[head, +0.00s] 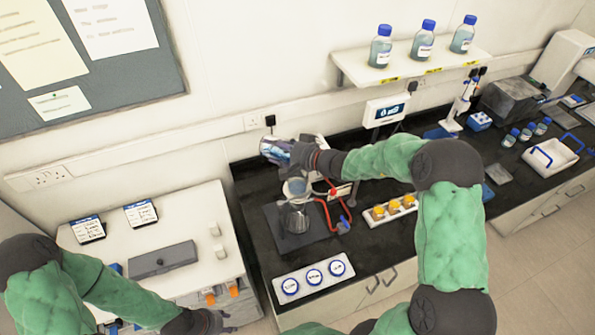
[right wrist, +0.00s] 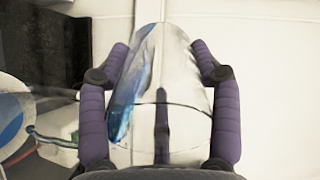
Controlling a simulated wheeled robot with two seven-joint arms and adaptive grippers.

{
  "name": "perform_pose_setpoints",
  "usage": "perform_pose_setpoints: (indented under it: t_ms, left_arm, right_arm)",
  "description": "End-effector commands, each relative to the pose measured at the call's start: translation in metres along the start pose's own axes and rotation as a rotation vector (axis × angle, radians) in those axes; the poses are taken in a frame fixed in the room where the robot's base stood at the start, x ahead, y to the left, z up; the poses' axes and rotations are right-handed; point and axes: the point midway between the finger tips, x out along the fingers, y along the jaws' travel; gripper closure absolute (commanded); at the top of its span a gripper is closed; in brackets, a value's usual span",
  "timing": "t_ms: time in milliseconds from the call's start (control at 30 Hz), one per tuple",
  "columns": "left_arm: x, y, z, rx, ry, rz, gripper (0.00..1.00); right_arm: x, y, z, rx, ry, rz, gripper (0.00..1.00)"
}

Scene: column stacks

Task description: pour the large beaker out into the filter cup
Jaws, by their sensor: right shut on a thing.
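The large beaker (head: 276,150) is clear glass with some blue liquid in it. My right gripper (head: 303,154) is shut around it and holds it strongly tilted above the filter cup. In the right wrist view the beaker (right wrist: 160,85) lies between the purple finger pads, with blue liquid along its left side. The filter cup (head: 296,188) stands upright on a clear glass flask (head: 295,217), just below my right gripper. I cannot make out a stream between beaker and cup. My left gripper (head: 218,323) is low at the bottom edge, beside the white cabinet; its fingers are unclear.
Red tubing (head: 325,213) runs beside the flask. A white tray with orange-topped items (head: 393,209) stands to the right. A white plate with several blue-ringed discs (head: 314,278) lies in front. Bottles (head: 422,40) stand on the wall shelf.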

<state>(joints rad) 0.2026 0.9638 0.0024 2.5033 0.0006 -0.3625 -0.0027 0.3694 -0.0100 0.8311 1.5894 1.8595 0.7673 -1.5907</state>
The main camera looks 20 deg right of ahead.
Motion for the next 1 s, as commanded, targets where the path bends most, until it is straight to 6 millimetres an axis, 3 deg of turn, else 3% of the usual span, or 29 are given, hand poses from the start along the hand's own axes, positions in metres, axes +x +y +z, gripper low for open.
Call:
perform_pose_setpoints:
  t_ms: [867, 1000]
  left_arm:
    - [0.003, -0.001, 0.0, 0.0, 0.0, 0.0, 0.6]
    - [0.013, -0.004, -0.001, 0.0, 0.0, 0.0, 0.6]
  right_arm:
    - [-0.004, -0.002, -0.004, 0.002, 0.035, -0.069, 0.74]
    - [-0.004, -0.001, -0.003, 0.001, 0.043, -0.084, 0.74]
